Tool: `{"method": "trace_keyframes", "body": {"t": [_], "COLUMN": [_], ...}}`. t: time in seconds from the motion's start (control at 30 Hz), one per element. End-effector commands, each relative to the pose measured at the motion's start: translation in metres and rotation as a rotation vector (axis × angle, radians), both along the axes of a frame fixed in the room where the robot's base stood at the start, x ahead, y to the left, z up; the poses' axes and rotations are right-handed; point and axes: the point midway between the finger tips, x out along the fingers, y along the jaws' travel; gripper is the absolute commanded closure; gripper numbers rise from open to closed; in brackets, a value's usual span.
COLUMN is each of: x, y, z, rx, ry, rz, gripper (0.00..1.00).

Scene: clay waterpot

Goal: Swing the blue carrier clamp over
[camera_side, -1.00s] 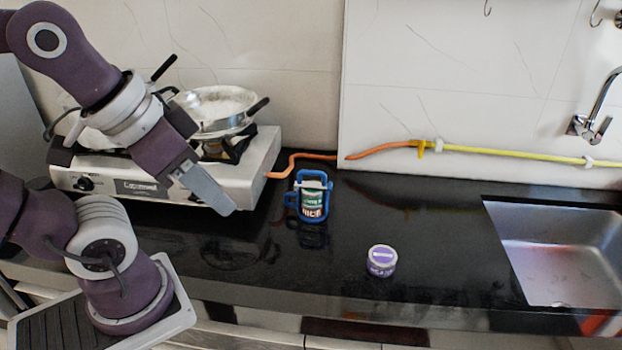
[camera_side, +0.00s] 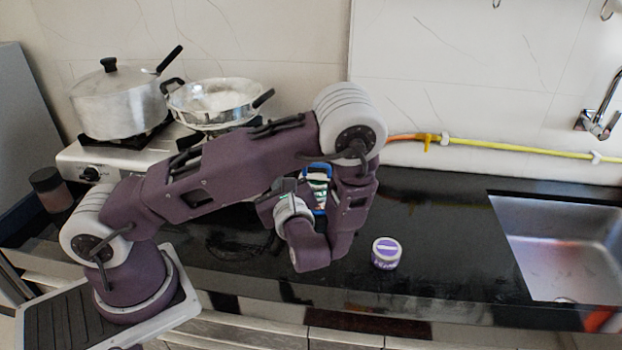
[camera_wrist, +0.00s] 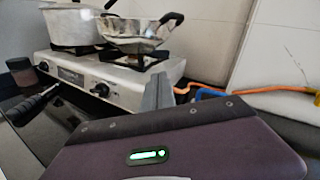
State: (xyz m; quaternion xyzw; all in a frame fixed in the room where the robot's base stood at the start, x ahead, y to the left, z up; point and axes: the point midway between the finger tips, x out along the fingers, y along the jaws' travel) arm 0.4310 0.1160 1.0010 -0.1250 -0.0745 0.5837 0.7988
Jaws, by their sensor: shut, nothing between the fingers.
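The blue carrier (camera_side: 329,172) stands on the black counter in the side view, holding a can with a green and white label (camera_side: 318,187). My arm hides much of it, and its clamp's position cannot be made out. In the wrist view a blue piece of the carrier (camera_wrist: 210,93) shows just right of my fingers, partly hidden by the gripper body. My gripper (camera_wrist: 158,88) is shut and empty, its grey fingers upright in the picture. A gap to the blue piece shows there, but contact cannot be judged. In the side view my wrist covers the fingers.
A purple-lidded jar (camera_side: 386,253) stands on the counter right of my arm. A stove (camera_side: 85,160) with a lidded pot (camera_side: 118,103) and a pan (camera_side: 215,103) is behind left. An orange hose (camera_wrist: 262,88) runs along the wall. The sink (camera_side: 560,240) is at right.

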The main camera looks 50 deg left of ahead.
Motion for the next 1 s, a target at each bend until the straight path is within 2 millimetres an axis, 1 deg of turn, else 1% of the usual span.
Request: {"method": "trace_keyframes", "body": {"t": [0.03,0.1,0.2,0.3,0.43,0.73,0.87,1.0], "x": [0.013,0.030,0.045,0.052,0.055,0.056,0.069,0.090], "y": [-0.006,-0.014,-0.026,-0.032,-0.035,-0.032,-0.019,0.003], "z": [-0.018,-0.039,-0.066,-0.083,-0.089,-0.088,-0.087,-0.085], "rx": [0.064,0.132,0.192,0.222,0.232,0.231,0.229,0.231], "ry": [0.057,0.116,0.181,0.218,0.230,0.230,0.229,0.228], "rz": [-0.095,-0.223,-0.362,-0.440,-0.471,-0.467,-0.463,-0.462], "gripper": [1.00,1.00,1.00,1.00,1.00,1.00,1.00,1.00]}}
